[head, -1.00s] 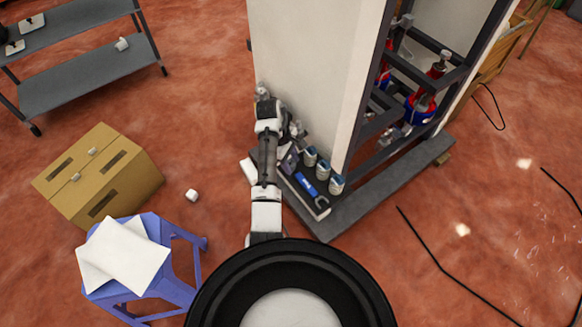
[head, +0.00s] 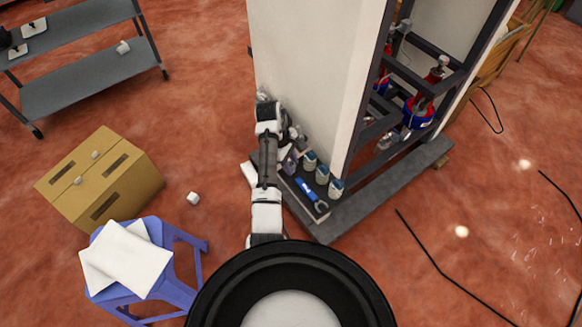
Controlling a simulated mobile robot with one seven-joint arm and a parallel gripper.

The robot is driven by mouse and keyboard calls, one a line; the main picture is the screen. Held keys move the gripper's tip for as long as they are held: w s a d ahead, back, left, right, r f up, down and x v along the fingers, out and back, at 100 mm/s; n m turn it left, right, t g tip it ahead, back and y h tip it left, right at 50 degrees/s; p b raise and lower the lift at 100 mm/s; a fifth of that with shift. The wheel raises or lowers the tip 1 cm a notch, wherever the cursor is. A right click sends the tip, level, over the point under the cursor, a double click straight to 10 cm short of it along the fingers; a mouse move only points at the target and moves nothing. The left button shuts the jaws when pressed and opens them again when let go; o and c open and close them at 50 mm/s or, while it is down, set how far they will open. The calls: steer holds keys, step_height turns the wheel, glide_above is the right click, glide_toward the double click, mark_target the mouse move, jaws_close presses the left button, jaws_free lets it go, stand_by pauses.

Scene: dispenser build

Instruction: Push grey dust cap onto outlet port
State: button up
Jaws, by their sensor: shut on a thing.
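My gripper (head: 296,132) shows small and partly hidden at the end of my arm, close against the lower part of the tall white cabinet panel (head: 308,70). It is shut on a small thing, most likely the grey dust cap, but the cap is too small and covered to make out. I cannot pick out the outlet port; my wrist and the panel cover that area. Whether cap and port touch cannot be told.
The dark base plinth (head: 375,198) carries several small cans (head: 322,174) and a blue-handled tool (head: 305,188) right beside my arm. A cardboard box (head: 103,178), a blue stool (head: 180,288) and a grey cart (head: 85,85) stand left. Black cables (head: 440,258) lie right.

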mark_target(294, 166)
steer(key=shift+r+p, duration=1.85)
steer(key=m+b, duration=0.2)
steer(key=m+g+y+b, duration=0.1)
steer(key=m+b, duration=0.1)
steer(key=m, duration=0.1)
steer(key=w+d+r+m+b, duration=0.1)
steer(key=m+b, duration=0.1)
steer(key=b, duration=0.1)
steer(key=shift+d+g, duration=0.1)
steer(key=shift+g, duration=0.2)
steer(key=shift+s+a+f+m+y+b, duration=0.3)
steer(key=shift+s+f+m+b, duration=0.15)
steer(key=shift+m, duration=0.2)
steer(key=shift+s+a+f+m+y+b, duration=0.2)
steer(key=shift+s+a+f+m+b, duration=0.15)
steer(key=shift+s+m, duration=0.25)
steer(key=shift+w+r, duration=0.1)
steer(key=shift+r, duration=0.05)
